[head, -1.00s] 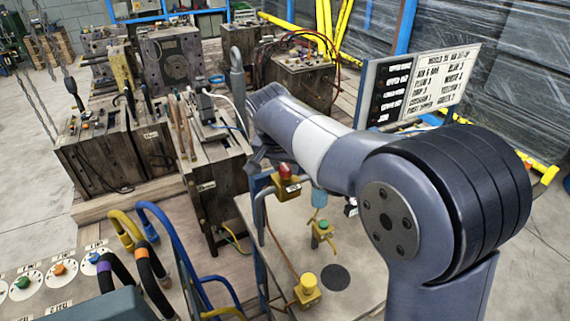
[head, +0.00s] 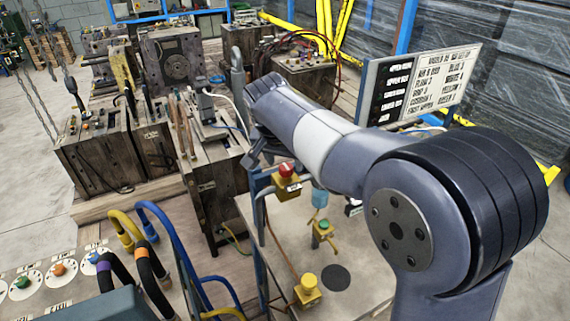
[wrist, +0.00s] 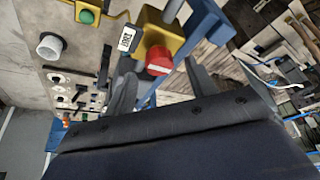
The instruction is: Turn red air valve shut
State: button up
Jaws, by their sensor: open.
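The red air valve (head: 287,170) is a red knob on a yellow body, on the blue frame at the edge of the pale panel. In the wrist view the red knob (wrist: 158,61) faces me with a pale bar across it, and a white label (wrist: 126,38) sits beside it. My gripper (head: 254,158) is open and empty, just left of and above the valve in the head view. In the wrist view its two dark fingers appear on either side below the knob, apart from it as far as I can tell.
A green-topped valve (head: 323,226) and a yellow-topped valve (head: 308,283) stand on the same panel (head: 350,255). Blue and yellow hoses (head: 175,240) curve at the front left. Wooden mould blocks (head: 100,150) stand behind. A lettered board (head: 425,85) is at right.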

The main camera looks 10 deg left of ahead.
jog(key=v, duration=0.8)
jog(key=shift+s+r+b, duration=0.2)
jog(key=shift+r+b, duration=0.1)
jog(key=shift+r, duration=0.05)
jog(key=p+x, duration=0.1)
jog(key=x, duration=1)
jog(key=shift+r, duration=0.1)
